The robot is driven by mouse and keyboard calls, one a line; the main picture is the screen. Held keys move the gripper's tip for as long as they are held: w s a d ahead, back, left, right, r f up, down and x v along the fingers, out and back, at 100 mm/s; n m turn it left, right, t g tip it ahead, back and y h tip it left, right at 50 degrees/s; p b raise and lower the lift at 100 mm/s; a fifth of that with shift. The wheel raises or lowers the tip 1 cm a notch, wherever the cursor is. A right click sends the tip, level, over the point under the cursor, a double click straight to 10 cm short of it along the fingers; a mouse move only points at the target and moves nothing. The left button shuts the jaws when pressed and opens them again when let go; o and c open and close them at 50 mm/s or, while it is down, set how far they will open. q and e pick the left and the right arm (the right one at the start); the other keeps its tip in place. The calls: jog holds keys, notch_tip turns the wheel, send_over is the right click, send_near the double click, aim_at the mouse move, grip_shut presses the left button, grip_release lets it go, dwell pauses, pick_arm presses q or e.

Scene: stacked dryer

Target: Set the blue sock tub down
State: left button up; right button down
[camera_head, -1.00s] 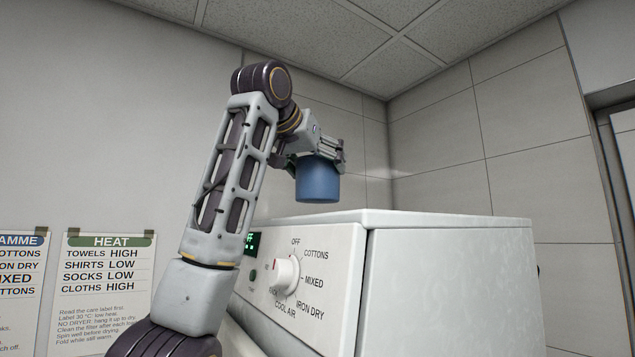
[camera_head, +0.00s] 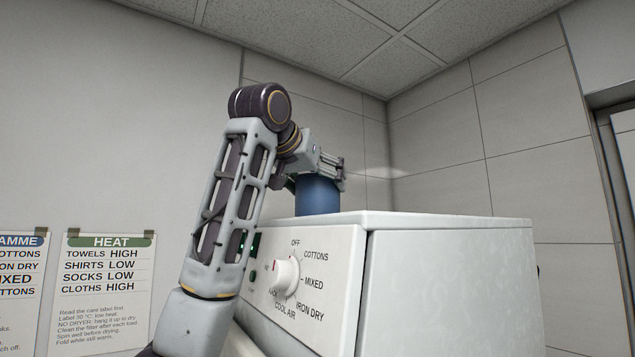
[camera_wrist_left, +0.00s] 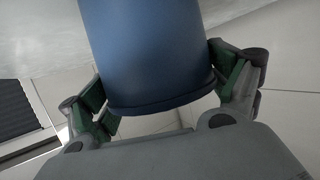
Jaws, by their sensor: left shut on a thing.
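The blue sock tub (camera_head: 318,197) is an upright blue cylinder at the top of the white dryer (camera_head: 450,270). Its lower end meets the line of the dryer's top edge in the head view, so I cannot tell whether it touches the top. My left gripper (camera_head: 325,172) is shut on the tub near its upper part. In the left wrist view the tub (camera_wrist_left: 145,50) fills the space between the green-padded fingers of my left gripper (camera_wrist_left: 160,88). My right gripper is not in view.
The dryer's front has a programme dial (camera_head: 286,273) with printed settings. A HEAT notice (camera_head: 108,285) hangs on the left wall. The visible part of the dryer top to the right of the tub looks clear. Tiled walls stand behind.

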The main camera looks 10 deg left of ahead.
pick_arm(q)
jog(key=o, duration=0.9)
jog(key=shift+f, duration=0.1)
jog(key=shift+c, duration=0.2)
jog(key=shift+s+a+r+b, duration=0.1)
jog(key=shift+s+r+b, duration=0.2)
jog(key=shift+s, duration=0.2)
jog(key=b+v, duration=0.4)
jog(key=v, duration=0.7)
